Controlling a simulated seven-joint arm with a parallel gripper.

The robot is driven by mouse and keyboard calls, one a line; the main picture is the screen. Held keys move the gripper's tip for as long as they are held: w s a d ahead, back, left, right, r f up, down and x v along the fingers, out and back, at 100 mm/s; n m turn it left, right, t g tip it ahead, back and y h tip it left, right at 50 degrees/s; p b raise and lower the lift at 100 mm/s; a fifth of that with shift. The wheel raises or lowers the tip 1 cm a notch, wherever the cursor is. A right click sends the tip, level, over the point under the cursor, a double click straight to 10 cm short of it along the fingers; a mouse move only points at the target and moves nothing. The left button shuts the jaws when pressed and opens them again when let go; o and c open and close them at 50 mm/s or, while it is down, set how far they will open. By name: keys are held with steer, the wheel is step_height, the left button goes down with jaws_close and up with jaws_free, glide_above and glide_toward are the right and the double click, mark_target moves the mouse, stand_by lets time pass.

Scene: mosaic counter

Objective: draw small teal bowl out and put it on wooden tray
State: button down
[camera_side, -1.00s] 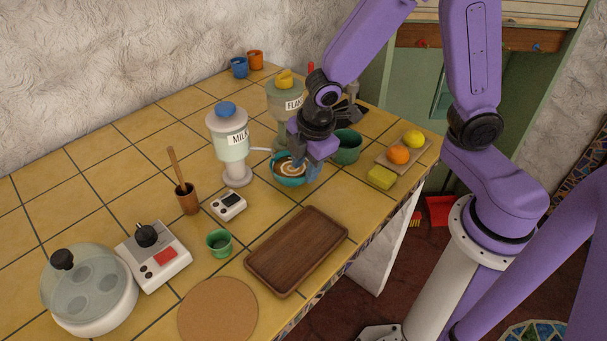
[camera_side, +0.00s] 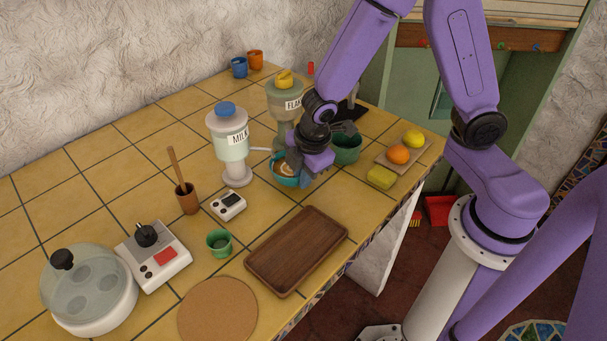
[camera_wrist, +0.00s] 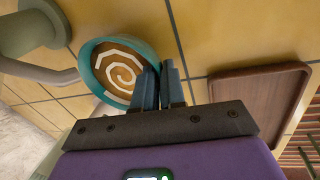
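The small teal bowl (camera_side: 277,180) stands on the tiled counter under the milk dispenser's spout. It holds something brown with a white spiral on top. It also shows in the wrist view (camera_wrist: 91,85), at upper left. My gripper (camera_side: 294,165) is at the bowl's right side. In the wrist view my gripper's fingers (camera_wrist: 160,80) are close together at the bowl's rim, one inside and one outside, with the wall between them. The wooden tray (camera_side: 297,250) lies empty at the counter's front edge. It also shows at right in the wrist view (camera_wrist: 258,92).
The milk dispenser (camera_side: 228,145) and flake dispenser (camera_side: 284,105) stand close behind the bowl. A green pot (camera_side: 346,150) is right of my gripper. A timer (camera_side: 228,205) and green cup (camera_side: 219,243) stand left of the tray. Tiles between bowl and tray are clear.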

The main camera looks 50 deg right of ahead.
steer(key=shift+s+f, duration=0.1)
steer(key=shift+s+d, duration=0.1)
steer(key=shift+s, duration=2.05)
steer(key=c, duration=1.1)
jaws_free()
steer(key=shift+c, duration=0.2)
steer(key=shift+w, duration=0.1)
steer(key=shift+r, duration=0.55)
steer(key=v, duration=1.6)
steer(key=shift+r, duration=0.2)
